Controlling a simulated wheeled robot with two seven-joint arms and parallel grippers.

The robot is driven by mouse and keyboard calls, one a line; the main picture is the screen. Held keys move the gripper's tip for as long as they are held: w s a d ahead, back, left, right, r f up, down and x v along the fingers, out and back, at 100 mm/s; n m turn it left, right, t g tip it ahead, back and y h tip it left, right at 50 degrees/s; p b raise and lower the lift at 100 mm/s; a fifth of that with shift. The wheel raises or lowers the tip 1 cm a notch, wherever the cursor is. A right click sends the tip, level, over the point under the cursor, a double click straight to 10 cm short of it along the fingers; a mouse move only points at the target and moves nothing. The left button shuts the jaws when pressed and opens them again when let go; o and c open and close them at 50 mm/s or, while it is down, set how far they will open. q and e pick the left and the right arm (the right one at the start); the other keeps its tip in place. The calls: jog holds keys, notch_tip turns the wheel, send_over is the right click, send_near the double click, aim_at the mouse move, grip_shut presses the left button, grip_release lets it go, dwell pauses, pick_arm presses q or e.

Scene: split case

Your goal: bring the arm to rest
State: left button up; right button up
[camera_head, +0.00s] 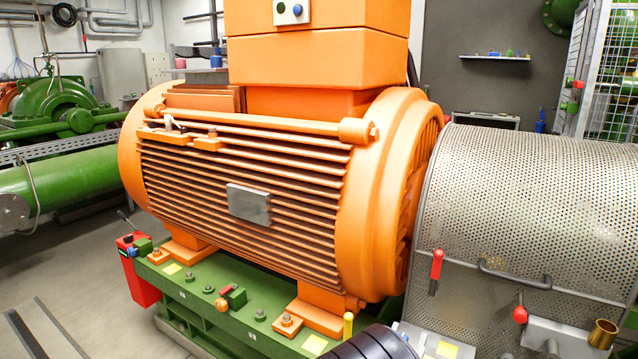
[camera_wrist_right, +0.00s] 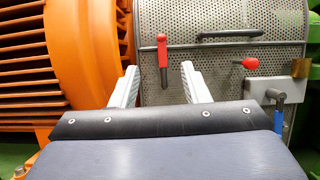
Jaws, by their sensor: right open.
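My right gripper (camera_wrist_right: 159,80) is open and empty in the right wrist view. Its two pale fingers stand apart, with nothing between them, in front of the orange motor's right edge and the perforated metal guard. My left gripper is not in view.
The large orange motor (camera_head: 240,190) stands on a green base (camera_head: 225,285). The perforated guard (camera_head: 540,210) is at the right, with a red-handled lever (camera_head: 436,268), a dark bar handle (camera_head: 515,275) and a red knob (camera_head: 520,314). Open floor (camera_head: 80,270) lies at left.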

jog(key=s+d+f+m+g+h, duration=0.1)
jog(key=s+d+m+g+h, duration=0.1)
jog(key=s+d+m+g, duration=0.45)
jog(key=s+d+f+m+g+h, duration=0.1)
jog(key=s+d+m+g+h, duration=0.1)
jog(key=s+d+m+g, duration=0.4)
jog(key=s+d+f+m+g+y, duration=0.3)
jog(key=s+f+m+g+y, duration=0.2)
jog(key=s+m+g+y, duration=0.45)
jog(key=s+a+r+m+t+y, duration=0.5)
jog(key=a+r+m+t+y, duration=0.2)
jog(key=a+m+t+y, duration=0.4)
notch_tip(320, 180, up, 14)
jog(key=n+g+h+p, duration=0.1)
jog(key=g+p, duration=0.1)
jog(key=p, duration=1.2)
jog(key=shift+w+a+r+g, duration=0.15)
jog(key=shift+a+r+g, duration=0.05)
jog(key=shift+a+g, duration=0.15)
